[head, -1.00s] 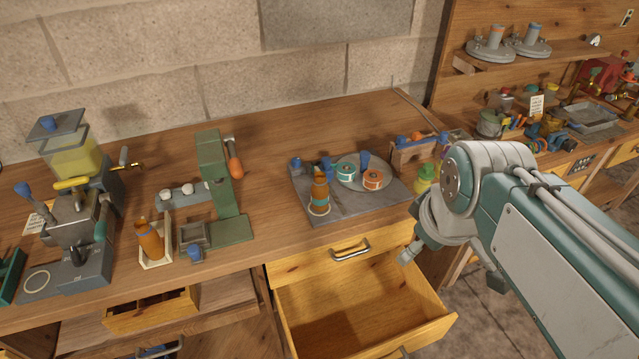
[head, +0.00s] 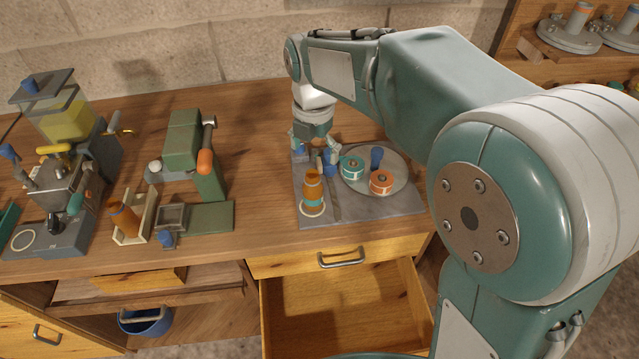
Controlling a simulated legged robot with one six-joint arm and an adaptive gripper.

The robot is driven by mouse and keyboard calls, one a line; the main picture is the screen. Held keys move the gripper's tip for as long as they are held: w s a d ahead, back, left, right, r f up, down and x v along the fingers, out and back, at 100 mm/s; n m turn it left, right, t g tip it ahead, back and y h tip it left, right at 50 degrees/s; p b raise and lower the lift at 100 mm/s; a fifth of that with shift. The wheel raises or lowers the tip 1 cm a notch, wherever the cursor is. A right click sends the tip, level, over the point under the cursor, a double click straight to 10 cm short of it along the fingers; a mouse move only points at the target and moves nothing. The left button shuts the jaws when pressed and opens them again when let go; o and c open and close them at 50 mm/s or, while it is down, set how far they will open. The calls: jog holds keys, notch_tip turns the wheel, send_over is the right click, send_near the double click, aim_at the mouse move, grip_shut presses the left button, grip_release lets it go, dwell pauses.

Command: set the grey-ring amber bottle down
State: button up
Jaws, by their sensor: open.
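One amber bottle (head: 313,188) with a teal band stands upright on the grey slab (head: 380,213), at a pale ring marking. Another amber bottle (head: 124,218) leans in a small pale wooden holder (head: 146,222) at left. I cannot make out a grey ring on either bottle. My gripper (head: 316,150) is open and points down over the back left of the slab, behind the banded bottle. A blue-topped item (head: 330,163) is close by its right finger; whether they touch is unclear. I see no bottle between the fingers.
Orange and teal tape-like rolls (head: 381,182) lie on a round plate (head: 402,176) right of the bottle. A green press (head: 196,150) and a grey machine with a yellow-filled hopper (head: 60,110) stand left. An open drawer (head: 340,310) juts out in front. Bench between press and slab is clear.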

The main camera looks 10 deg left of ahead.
aim_at(311, 175)
jog(key=f, duration=0.1)
jog(key=a+f, duration=0.1)
jog(key=f, duration=0.2)
jog(key=shift+s+a+f, duration=0.1)
jog(key=shift+a+f, duration=0.15)
jog(key=shift+a, duration=0.05)
jog(key=shift+d+f, duration=0.35)
jog(key=shift+f, duration=0.15)
jog(key=f, duration=0.2)
jog(key=d+f, duration=0.1)
jog(key=f, duration=0.1)
jog(key=shift+f, duration=0.25)
jog(key=shift+a+f, duration=0.15)
jog(key=shift+a, duration=0.45)
jog(key=shift+d, duration=0.4)
jog(key=c, duration=1.3)
jog(key=shift+a+r, duration=0.15)
jog(key=shift+r, duration=0.1)
jog(key=shift+c, duration=0.2)
notch_tip(311, 175, up, 3)
jog(key=shift+r, duration=0.15)
jog(key=s+d+r, duration=0.1)
jog(key=s+r, duration=0.8)
jog(key=s, duration=0.5)
jog(key=shift+r, duration=0.15)
